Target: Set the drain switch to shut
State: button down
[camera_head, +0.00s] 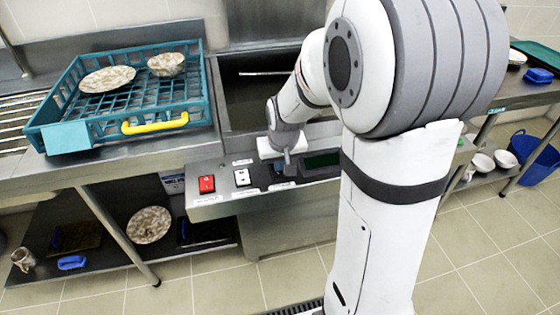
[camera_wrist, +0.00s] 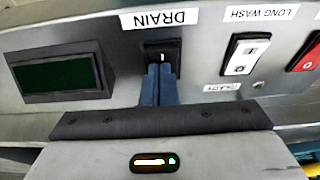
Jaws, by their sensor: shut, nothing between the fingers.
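The drain switch (camera_wrist: 162,50) is a small black rocker with a white mark, beside the DRAIN label (camera_wrist: 160,19), which appears upside down in the wrist view. My gripper (camera_wrist: 158,70) is shut, its blue fingers together and empty. The fingertips are at the switch and cover part of its lower half in that view; I cannot tell whether they press on it. In the head view my gripper (camera_head: 288,158) points down at the control panel (camera_head: 225,203), and the switch is mostly hidden behind it.
A white LONG WASH switch (camera_wrist: 244,55) and a red switch (camera_head: 207,183) are on the same panel, with a dark green display (camera_wrist: 58,72) on the drain switch's other side. A teal dish rack (camera_head: 60,100) stands on the counter at left; an open sink basin (camera_head: 250,105) lies behind.

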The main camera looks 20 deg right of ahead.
aim_at(280, 173)
jog(key=shift+r+p, duration=0.3)
notch_tip(280, 173, up, 13)
jog(key=p, duration=0.3)
jog(key=shift+s+r, duration=0.15)
jog(key=shift+s, duration=0.25)
jog(key=s+r+p, duration=0.2)
jog(key=s+p, duration=0.1)
jog(key=s, duration=0.6)
jog(key=s+a+r+p, duration=0.1)
jog(key=s+r+p, duration=0.1)
jog(key=s, duration=0.7)
jog(key=shift+s+a+r+g+p, duration=0.15)
jog(key=shift+s+r+g+p, duration=0.2)
jog(key=shift+p, duration=0.35)
